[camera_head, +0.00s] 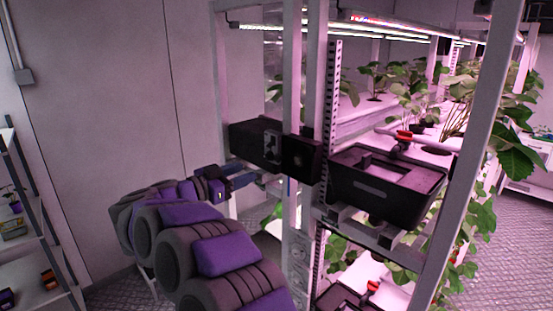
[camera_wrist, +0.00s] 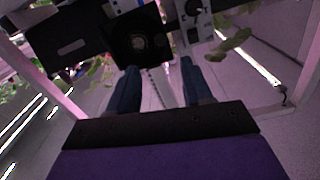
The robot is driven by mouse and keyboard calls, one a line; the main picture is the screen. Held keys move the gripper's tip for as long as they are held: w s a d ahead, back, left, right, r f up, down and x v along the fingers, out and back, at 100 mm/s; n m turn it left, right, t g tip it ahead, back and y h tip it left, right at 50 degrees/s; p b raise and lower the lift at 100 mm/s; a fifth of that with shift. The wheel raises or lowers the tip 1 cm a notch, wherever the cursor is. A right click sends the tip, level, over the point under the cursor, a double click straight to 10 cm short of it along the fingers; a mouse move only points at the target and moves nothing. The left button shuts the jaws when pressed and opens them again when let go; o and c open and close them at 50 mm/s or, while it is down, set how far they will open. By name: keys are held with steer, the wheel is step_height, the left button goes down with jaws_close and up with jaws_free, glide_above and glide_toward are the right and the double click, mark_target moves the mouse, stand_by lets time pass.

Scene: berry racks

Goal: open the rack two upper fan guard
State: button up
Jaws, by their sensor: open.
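The upper fan guard (camera_head: 301,158) is a black square plate with a round centre, mounted on the rack post beside a black box (camera_head: 253,145). In the wrist view the fan guard (camera_wrist: 130,42) is ahead of the fingers, above the left one. My gripper (camera_head: 258,179) is left of and slightly below the guard in the head view. In the wrist view my gripper (camera_wrist: 160,69) has its two blue fingers spread with nothing between them. The fingers look apart from the guard. I cannot tell whether the guard is latched.
A grey switch panel (camera_head: 272,147) is on the black box. A black tray (camera_head: 385,187) with a red-handled valve sits right of the post. Leafy plants (camera_head: 515,150) fill the rack's right side. A shelf (camera_head: 40,270) stands far left; floor between is open.

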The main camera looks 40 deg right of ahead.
mark_target(277, 159)
steer(key=d, duration=0.4)
steer(key=d+p, duration=0.1)
steer(key=d, duration=0.3)
steer(key=w+d, duration=0.1)
steer(key=d, duration=0.4)
steer(key=shift+d, duration=0.1)
steer(key=shift+a+r, duration=0.2)
steer(key=shift+a, duration=0.6)
steer(key=shift+c, duration=0.4)
steer(key=shift+d+f, duration=0.1)
steer(key=shift+d, duration=0.45)
steer(key=c, duration=0.4)
steer(key=shift+d, duration=0.15)
steer(key=c, duration=0.3)
jaws_close()
steer(key=shift+a, duration=0.2)
